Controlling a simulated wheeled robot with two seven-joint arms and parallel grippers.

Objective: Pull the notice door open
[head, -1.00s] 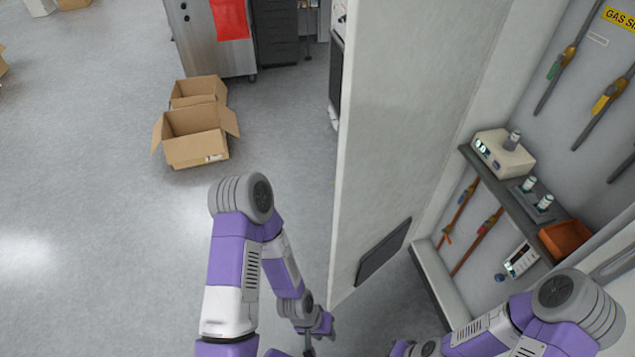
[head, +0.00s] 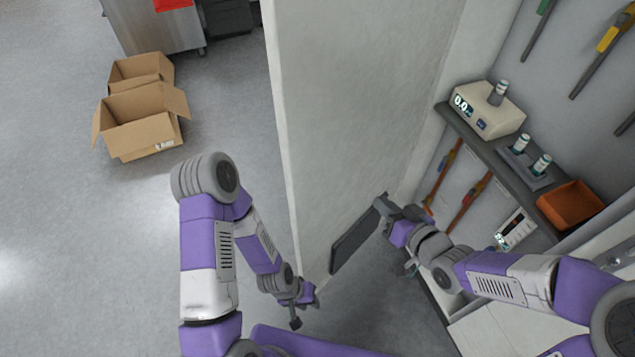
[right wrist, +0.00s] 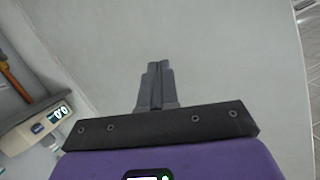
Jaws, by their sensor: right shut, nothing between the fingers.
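The notice door (head: 350,110) is a tall, pale grey panel. It stands swung away from the cabinet, and the cabinet's inside shows on the right. A dark rectangular plate (head: 352,242) is low on the door's inner face. My right gripper (head: 381,203) is on the inner side, by the upper right end of the plate. In the right wrist view its fingers (right wrist: 157,72) are together and empty, pointing at the bare door face (right wrist: 210,45); contact is unclear. My left gripper (head: 296,322) hangs low beside the door's free edge, apart from it; its finger opening is too small to judge.
Inside the cabinet, a shelf (head: 462,127) holds a white meter (head: 483,112), small vials and an orange bin (head: 570,207). Tools hang on the cabinet walls. Two open cardboard boxes (head: 140,130) stand on the floor at left. The floor (head: 100,240) nearer me is clear.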

